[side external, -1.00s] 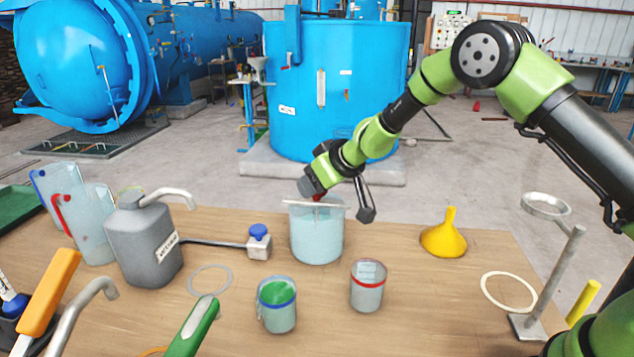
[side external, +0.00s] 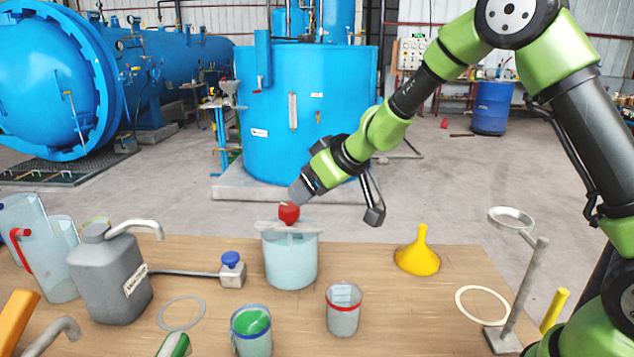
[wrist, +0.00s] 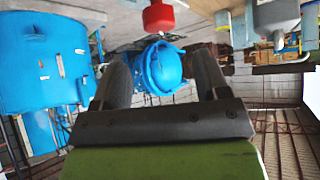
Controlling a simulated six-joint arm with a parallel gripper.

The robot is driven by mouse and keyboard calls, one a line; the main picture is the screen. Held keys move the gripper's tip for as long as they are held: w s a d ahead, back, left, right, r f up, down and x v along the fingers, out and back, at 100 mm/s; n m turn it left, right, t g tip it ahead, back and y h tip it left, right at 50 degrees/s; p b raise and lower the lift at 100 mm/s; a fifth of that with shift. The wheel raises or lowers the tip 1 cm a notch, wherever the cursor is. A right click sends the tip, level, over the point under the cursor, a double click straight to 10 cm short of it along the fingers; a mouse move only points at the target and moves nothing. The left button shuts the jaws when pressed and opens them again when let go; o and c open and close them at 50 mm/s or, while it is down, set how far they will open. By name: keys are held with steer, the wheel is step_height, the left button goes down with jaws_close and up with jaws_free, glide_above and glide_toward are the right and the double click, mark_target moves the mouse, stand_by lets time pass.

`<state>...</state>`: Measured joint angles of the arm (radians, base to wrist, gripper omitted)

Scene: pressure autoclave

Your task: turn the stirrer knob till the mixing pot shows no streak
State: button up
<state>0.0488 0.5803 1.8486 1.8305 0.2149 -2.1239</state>
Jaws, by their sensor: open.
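The mixing pot (side external: 290,262) is a clear vessel with pale blue contents, standing on the table with a light bar across its rim. I see no clear streak in the side view, though its far side is hidden. The red stirrer knob (side external: 289,212) stands upright on the bar; it also shows at the top of the wrist view (wrist: 158,17). My gripper (side external: 298,190) is just above and to the right of the knob, tilted down toward it. In the wrist view its fingers (wrist: 162,72) are apart with nothing held, and the knob lies beyond them.
A grey canister (side external: 108,275) links by a pipe to a blue-knobbed valve (side external: 231,268) left of the pot. A red-banded beaker (side external: 343,312) and a green-filled beaker (side external: 251,330) stand in front. A yellow funnel (side external: 417,254) and ring stand (side external: 520,290) are right.

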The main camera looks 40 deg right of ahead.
steer(key=shift+s+d+r, duration=0.1)
steer(key=shift+s+r, duration=0.3)
steer(key=shift+s, duration=0.05)
steer(key=shift+d, duration=0.1)
steer(key=w+d+f+n+h, duration=0.15)
steer(key=d+n+h, duration=0.35)
steer(key=d+n, duration=0.5)
steer(key=w+d+r+n+t, duration=0.3)
steer(key=w+d+n+t, duration=0.15)
steer(key=n, duration=0.85)
steer(key=n+g+y, duration=0.4)
steer(key=n+y, duration=0.9)
steer(key=n, duration=0.7)
glide_toward(294, 206)
steer(key=w+a, duration=0.1)
steer(key=x, duration=0.9)
steer(key=shift+w+a+f, duration=0.1)
steer(key=shift+a+f, duration=0.15)
steer(key=shift+f, duration=0.15)
